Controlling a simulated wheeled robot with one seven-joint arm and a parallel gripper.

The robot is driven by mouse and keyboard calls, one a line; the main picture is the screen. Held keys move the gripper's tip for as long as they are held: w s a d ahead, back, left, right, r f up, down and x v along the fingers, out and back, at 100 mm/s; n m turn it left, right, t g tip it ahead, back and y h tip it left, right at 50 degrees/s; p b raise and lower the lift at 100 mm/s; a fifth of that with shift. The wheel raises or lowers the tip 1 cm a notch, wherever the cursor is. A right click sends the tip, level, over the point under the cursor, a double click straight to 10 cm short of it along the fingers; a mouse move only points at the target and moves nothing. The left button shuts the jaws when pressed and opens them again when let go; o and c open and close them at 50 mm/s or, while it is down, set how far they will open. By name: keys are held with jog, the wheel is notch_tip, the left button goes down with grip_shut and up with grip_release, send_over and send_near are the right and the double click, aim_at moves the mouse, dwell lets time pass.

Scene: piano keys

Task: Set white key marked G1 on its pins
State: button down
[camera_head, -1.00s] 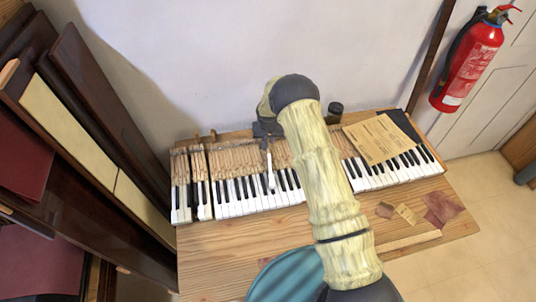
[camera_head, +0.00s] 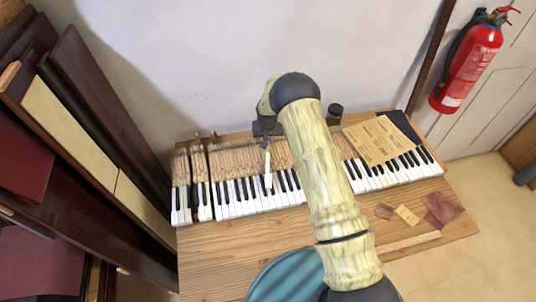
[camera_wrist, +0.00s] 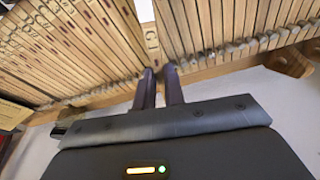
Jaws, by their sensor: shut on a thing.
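The white key marked G1 (camera_head: 267,168) is in my gripper (camera_head: 264,128). In the head view it hangs over the back half of the keyboard, its white front end pointing toward the front edge. In the wrist view my gripper (camera_wrist: 160,74) is shut on the wooden rear of the key (camera_wrist: 152,42), which shows dark lettering, only partly legible. The key looks raised above its neighbours, but how far I cannot tell. The pins are hidden or too small to make out.
The keyboard (camera_head: 238,198) lies on a wooden bench (camera_head: 225,262). A narrow dark gap parts its left keys from the rest. A paper sheet (camera_head: 381,139) covers some right-hand keys. Scraps of cloth (camera_head: 440,210) lie front right.

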jog(key=shift+w+p+v, duration=0.25)
jog(key=shift+p+v, duration=0.1)
jog(key=shift+v, duration=0.7)
jog(key=shift+r, duration=0.15)
jog(key=shift+w+p+v, duration=0.2)
jog(key=shift+p+v, duration=0.15)
jog(key=shift+v, duration=0.45)
jog(key=shift+w+p+v, duration=0.2)
jog(key=shift+p+v, duration=0.2)
jog(key=shift+v, duration=0.35)
jog(key=shift+w+p+v, duration=0.15)
jog(key=shift+p+v, duration=0.2)
jog(key=shift+v, duration=0.45)
jog(key=shift+r, duration=0.15)
jog(key=shift+m, duration=0.3)
jog(key=s+d+f, duration=0.1)
jog(key=s+d, duration=0.3)
jog(key=s, duration=0.2)
jog(key=s+d+f, duration=0.1)
jog(key=s+d, duration=0.4)
jog(key=s, duration=0.1)
jog(key=s+d+f, duration=0.2)
jog(key=s+d, duration=0.3)
jog(key=s, duration=0.2)
jog(key=shift+s+f, duration=0.1)
